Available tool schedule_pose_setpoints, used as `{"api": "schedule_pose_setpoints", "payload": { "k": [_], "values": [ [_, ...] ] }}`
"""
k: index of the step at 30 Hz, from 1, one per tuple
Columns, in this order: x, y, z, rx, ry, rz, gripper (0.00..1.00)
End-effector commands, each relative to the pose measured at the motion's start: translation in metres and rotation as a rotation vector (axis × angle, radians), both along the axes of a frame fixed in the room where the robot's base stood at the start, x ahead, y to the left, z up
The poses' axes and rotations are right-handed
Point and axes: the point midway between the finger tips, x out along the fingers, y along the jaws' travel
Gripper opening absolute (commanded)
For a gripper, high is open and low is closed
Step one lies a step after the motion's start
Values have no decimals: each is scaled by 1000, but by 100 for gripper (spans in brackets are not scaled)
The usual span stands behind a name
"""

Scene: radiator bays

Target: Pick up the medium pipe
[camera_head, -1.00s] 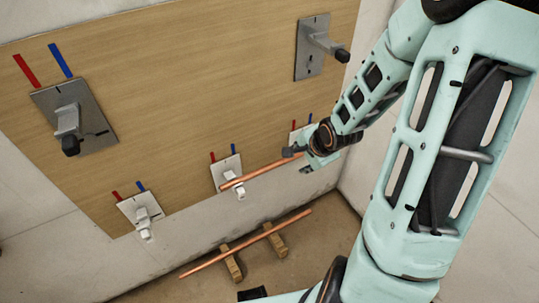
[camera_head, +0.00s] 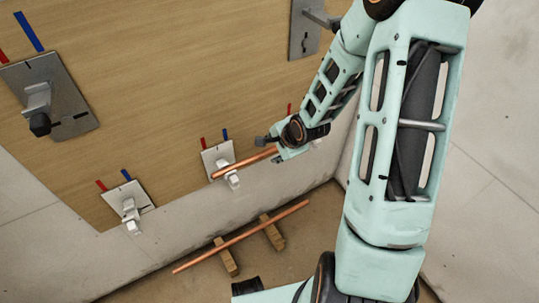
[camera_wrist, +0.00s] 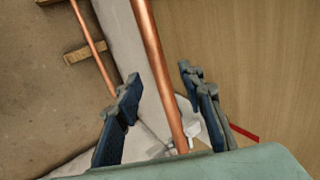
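A copper pipe (camera_head: 238,165) shows in the head view beside the low middle wall bracket (camera_head: 230,178). Its right end is hidden at my gripper (camera_head: 275,146). In the wrist view this pipe (camera_wrist: 160,80) runs between the two dark fingers of my gripper (camera_wrist: 160,112), which stand open with a gap on each side. I cannot tell how deep it lies between them. A longer-looking copper pipe (camera_head: 245,236) lies across two wooden blocks on the floor; part of it also shows in the wrist view (camera_wrist: 92,45). Neither pipe's size name is marked.
A wooden panel (camera_head: 160,90) carries several grey plates with brackets and red and blue marks. A low left bracket (camera_head: 131,212) and a larger upper left bracket (camera_head: 38,108) stick out. The wooden blocks (camera_head: 227,258) stand on the brown floor below.

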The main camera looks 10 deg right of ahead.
Motion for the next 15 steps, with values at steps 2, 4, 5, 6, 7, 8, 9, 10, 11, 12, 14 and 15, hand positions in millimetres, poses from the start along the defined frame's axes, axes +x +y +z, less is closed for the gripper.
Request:
{"api": "schedule_pose_setpoints", "payload": {
  "k": [2, 4, 5, 6, 7, 8, 9, 10, 11, 12, 14, 15],
  "values": [
    [6, 2, -11, 0, 0, 1, 36],
    [8, 3, -15, 1, 0, -1, 36],
    [9, 3, -15, 0, 1, -1, 36],
    [9, 3, -15, 0, 1, -1, 36],
    [9, 3, -15, 0, 1, -1, 36],
    [9, 3, -15, -1, 1, -1, 36],
    [9, 3, -14, -1, 1, -1, 36],
    [9, 3, -14, -1, 1, -1, 36],
    [9, 3, -14, -1, 1, -1, 36],
    [9, 3, -14, -1, 1, -1, 35],
    [9, 3, -14, -1, 1, -1, 28],
    [9, 3, -14, -1, 1, -1, 24]
  ]
}}
